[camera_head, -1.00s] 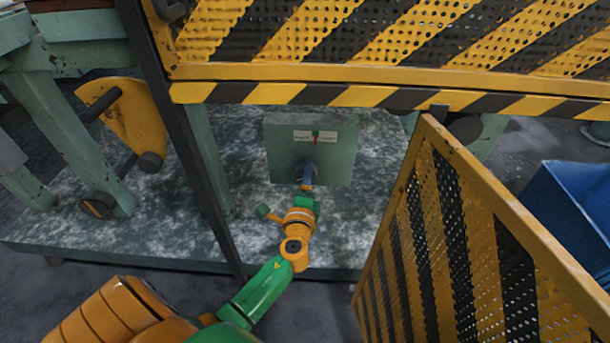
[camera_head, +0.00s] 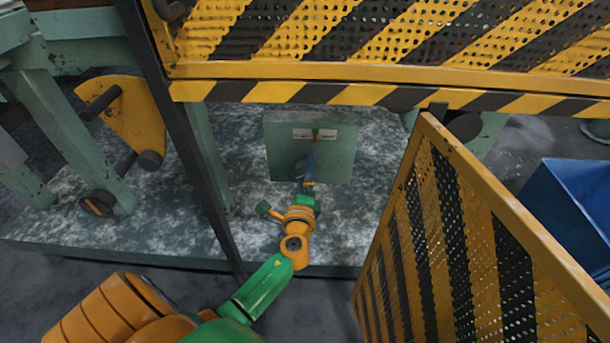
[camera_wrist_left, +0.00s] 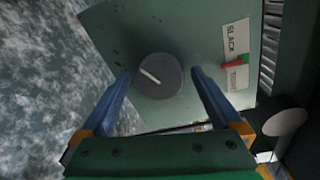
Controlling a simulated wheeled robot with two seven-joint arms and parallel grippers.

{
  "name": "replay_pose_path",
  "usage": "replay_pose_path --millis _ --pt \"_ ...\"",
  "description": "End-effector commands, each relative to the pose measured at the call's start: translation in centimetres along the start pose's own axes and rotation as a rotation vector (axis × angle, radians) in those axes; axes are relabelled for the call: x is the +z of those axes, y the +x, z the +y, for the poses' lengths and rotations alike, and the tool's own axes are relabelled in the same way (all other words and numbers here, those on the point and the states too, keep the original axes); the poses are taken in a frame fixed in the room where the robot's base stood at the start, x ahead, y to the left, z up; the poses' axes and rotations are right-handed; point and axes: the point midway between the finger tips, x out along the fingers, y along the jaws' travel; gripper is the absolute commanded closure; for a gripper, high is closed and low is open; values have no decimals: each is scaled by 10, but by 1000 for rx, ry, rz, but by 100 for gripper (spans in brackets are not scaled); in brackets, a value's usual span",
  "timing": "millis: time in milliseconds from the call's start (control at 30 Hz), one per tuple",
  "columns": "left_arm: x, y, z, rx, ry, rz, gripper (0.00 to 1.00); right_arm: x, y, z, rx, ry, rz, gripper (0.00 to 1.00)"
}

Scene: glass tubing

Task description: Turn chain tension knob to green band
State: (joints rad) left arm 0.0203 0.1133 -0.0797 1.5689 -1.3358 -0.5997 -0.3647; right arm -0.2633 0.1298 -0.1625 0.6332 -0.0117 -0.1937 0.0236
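The grey round knob (camera_wrist_left: 160,76) sits on a green panel (camera_head: 286,169) and has a white pointer line, which points up and left in the left wrist view. A white label (camera_wrist_left: 236,58) on the panel reads SLACK at one end and seems to read TIGHT at the other. Between them are a green band (camera_wrist_left: 241,59) and a red mark (camera_wrist_left: 232,65) close together. My left gripper (camera_wrist_left: 159,74) is open, with one blue finger on each side of the knob and small gaps showing. In the head view my left gripper (camera_head: 309,170) hides most of the knob. My right gripper is out of view.
A yellow-black striped mesh guard (camera_head: 380,50) hangs above the panel. An open mesh door (camera_head: 470,235) stands to the right, and a dark post (camera_head: 190,150) to the left. A blue bin (camera_head: 575,215) is at far right. The panel stands on a worn metal base (camera_head: 130,240).

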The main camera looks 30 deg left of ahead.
Motion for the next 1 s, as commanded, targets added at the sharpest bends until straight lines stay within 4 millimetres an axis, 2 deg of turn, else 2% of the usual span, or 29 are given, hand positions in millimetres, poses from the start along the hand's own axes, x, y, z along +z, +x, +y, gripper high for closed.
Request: replay_pose_path --millis 167,400,500,933,1000 --pt "0 -7 0 0 0 1 1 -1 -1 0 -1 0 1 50" --pt "0 -57 1 2 0 1 1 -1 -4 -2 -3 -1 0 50" --pt "0 -68 1 1 0 1 1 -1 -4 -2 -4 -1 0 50" --pt "0 -71 0 1 0 1 1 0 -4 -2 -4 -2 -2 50" --pt "-3 -73 3 50 -17 28 1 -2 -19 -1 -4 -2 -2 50"
